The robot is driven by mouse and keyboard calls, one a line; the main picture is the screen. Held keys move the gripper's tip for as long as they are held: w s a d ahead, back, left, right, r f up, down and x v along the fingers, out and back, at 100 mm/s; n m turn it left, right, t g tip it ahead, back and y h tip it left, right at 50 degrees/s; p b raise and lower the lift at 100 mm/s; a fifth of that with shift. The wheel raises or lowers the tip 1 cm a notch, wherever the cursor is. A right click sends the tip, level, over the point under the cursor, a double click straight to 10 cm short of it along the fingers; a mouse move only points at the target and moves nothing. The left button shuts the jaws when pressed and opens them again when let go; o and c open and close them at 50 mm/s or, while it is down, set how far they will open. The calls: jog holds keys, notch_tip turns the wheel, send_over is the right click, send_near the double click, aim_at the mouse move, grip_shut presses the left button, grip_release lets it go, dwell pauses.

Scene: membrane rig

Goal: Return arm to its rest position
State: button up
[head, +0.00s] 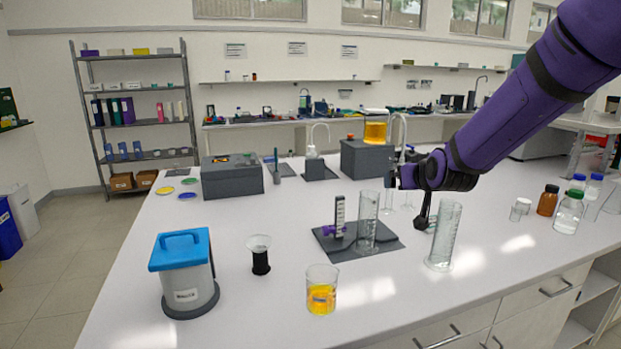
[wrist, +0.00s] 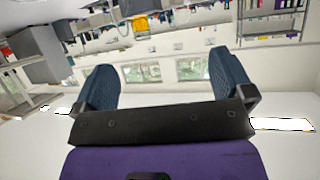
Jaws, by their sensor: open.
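My purple arm reaches in from the upper right in the head view, with my gripper (head: 393,179) above the bench, right of the tall cylinder on the grey base. In the wrist view, the two dark blue fingers of my gripper (wrist: 164,75) stand wide apart with nothing between them. The fingers are small and partly hidden in the head view.
A glass cylinder (head: 444,236) stands close below my arm. Another cylinder (head: 367,222) stands on the grey base (head: 340,247). A beaker of yellow liquid (head: 321,291) and a blue-lidded container (head: 184,272) are nearer. Bottles (head: 568,212) stand at right.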

jog(key=s+d+r+g, duration=0.2)
jog(key=s, duration=1.1)
jog(key=s+d+r+g, duration=0.2)
jog(key=s+g, duration=0.1)
jog(key=s, duration=0.9)
jog(key=s+d+r+g+h, duration=0.1)
jog(key=s+d+r+g, duration=0.1)
jog(key=s, duration=1.1)
jog(key=shift+s+d+r+m, duration=0.25)
jog(key=shift+s+d+m, duration=0.05)
jog(key=shift+d+m, duration=0.1)
